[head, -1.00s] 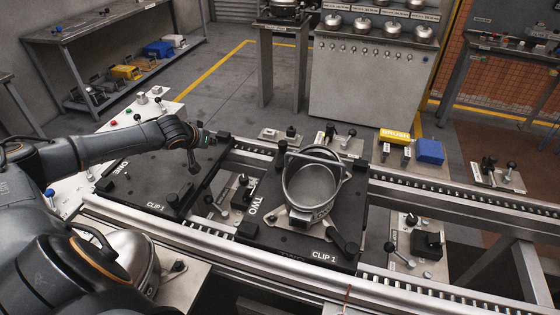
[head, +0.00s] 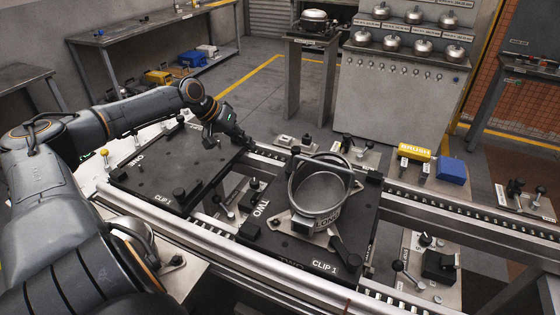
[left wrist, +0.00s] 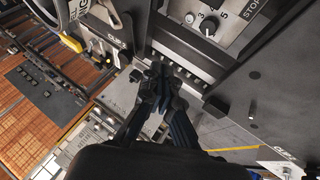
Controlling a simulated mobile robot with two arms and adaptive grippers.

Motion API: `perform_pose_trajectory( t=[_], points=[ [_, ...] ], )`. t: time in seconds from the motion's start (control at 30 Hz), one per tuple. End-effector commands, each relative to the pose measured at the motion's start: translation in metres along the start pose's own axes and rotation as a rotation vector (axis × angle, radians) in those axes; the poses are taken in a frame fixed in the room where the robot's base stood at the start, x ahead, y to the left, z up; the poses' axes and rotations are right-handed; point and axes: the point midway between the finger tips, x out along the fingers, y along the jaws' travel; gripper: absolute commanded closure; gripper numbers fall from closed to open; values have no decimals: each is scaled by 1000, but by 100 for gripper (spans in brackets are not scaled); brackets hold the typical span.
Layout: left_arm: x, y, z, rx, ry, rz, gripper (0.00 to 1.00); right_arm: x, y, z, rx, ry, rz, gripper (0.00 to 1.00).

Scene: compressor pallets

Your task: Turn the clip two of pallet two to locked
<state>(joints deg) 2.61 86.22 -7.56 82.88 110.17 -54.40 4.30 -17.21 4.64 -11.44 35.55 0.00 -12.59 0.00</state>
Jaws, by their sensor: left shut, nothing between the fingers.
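Pallet two (head: 275,238) is a black plate marked TWO on the conveyor, with a round grey metal housing (head: 320,187) on it. Its dark clip 1 (head: 345,252) is at the near right, beside its label. Clip two's area at the far edge is partly hidden behind the housing. My left gripper (head: 247,143) is shut and empty, just left of the pallet's far left corner. In the left wrist view its closed fingers (left wrist: 158,82) are over the rail between two dark plates; a CLIP 2 label shows upper left, another lower right. My right gripper is out of view.
Pallet one (head: 170,170), an empty black plate, lies left of pallet two. The roller conveyor (head: 430,215) runs on to the right. A yellow box (head: 414,152) and a blue box (head: 452,170) stand behind it. A grey cabinet (head: 395,95) with metal pots is farther back.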

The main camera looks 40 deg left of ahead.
Motion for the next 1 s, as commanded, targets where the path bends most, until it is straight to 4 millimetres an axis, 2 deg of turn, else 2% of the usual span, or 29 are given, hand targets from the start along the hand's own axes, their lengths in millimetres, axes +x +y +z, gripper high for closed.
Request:
perform_pose_trajectory(
  t=[0.17, 0.27, 0.57, 0.73, 1.0],
  points=[
    [16, 4, -2, 2, 3, 7, 100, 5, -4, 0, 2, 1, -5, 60],
    [30, 4, -2, -1, 2, 6, 100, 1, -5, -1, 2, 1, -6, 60],
    [91, 5, -2, 0, 0, 3, 100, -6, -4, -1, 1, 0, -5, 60],
    [102, 27, -2, 6, 0, 1, 100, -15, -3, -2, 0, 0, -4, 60],
    [110, 38, -1, 3, -1, -2, 100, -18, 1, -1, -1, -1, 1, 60]
  ],
)
